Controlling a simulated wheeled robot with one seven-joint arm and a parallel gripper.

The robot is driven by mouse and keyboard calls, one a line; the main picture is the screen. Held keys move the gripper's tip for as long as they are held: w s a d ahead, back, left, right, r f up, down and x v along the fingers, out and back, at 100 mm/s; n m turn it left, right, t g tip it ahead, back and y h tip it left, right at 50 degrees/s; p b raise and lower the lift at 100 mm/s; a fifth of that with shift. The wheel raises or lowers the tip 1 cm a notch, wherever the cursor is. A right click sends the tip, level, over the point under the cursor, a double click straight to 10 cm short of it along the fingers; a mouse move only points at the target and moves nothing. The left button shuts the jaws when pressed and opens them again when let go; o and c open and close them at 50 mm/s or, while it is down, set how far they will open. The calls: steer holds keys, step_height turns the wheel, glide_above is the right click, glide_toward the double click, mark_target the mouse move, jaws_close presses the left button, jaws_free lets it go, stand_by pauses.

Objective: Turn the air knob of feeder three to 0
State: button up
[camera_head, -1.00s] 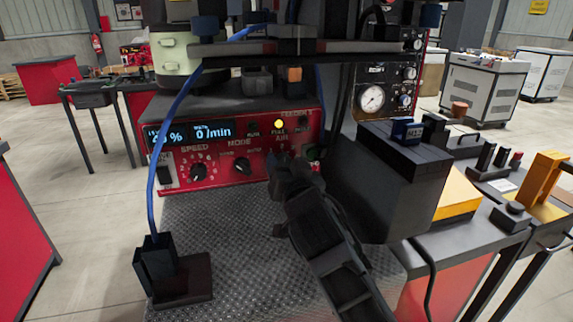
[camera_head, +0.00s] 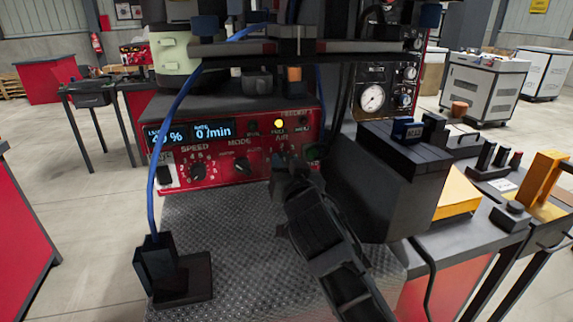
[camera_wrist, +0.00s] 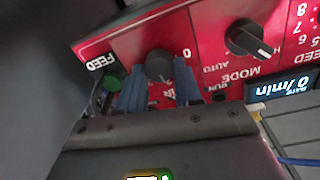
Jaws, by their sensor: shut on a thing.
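The red control panel of the feeder (camera_head: 215,170) stands at the back of the grey plate, with SPEED, MODE and AIR controls. The air knob (camera_wrist: 159,66) is dark and round, with a 0 mark beside it in the wrist view. My gripper (camera_wrist: 160,82) has its blue fingers on either side of this knob and is shut on it. In the head view my gripper (camera_head: 285,165) is at the panel below the AIR label, and it hides the knob there. The knob's pointer is hard to read.
The mode knob (camera_wrist: 252,38) and a green FEED button (camera_wrist: 115,78) flank the air knob. A dark box (camera_head: 405,175) stands close to the right of my arm. A blue cable (camera_head: 160,150) runs down at the left to a black block (camera_head: 157,262).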

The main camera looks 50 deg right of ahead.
steer(key=n+p, duration=0.1)
steer(key=n, duration=0.4)
steer(key=n+p, duration=0.2)
steer(key=n, duration=0.2)
steer(key=shift+a+n, duration=0.1)
steer(key=shift+n, duration=0.3)
steer(key=n+p, duration=0.2)
steer(key=n, duration=0.3)
steer(key=shift+f+t+p, duration=0.1)
steer(key=shift+t+p, duration=0.2)
steer(key=shift+t, duration=0.1)
steer(key=shift+w+a+f+n+p, duration=0.1)
steer(key=shift+n+p, duration=0.5)
steer(key=shift+n, duration=0.8)
steer(key=o, duration=1)
steer(key=shift+o, duration=0.2)
steer(key=b+v, duration=0.2)
steer(key=v, duration=0.5)
steer(key=shift+s, duration=0.4)
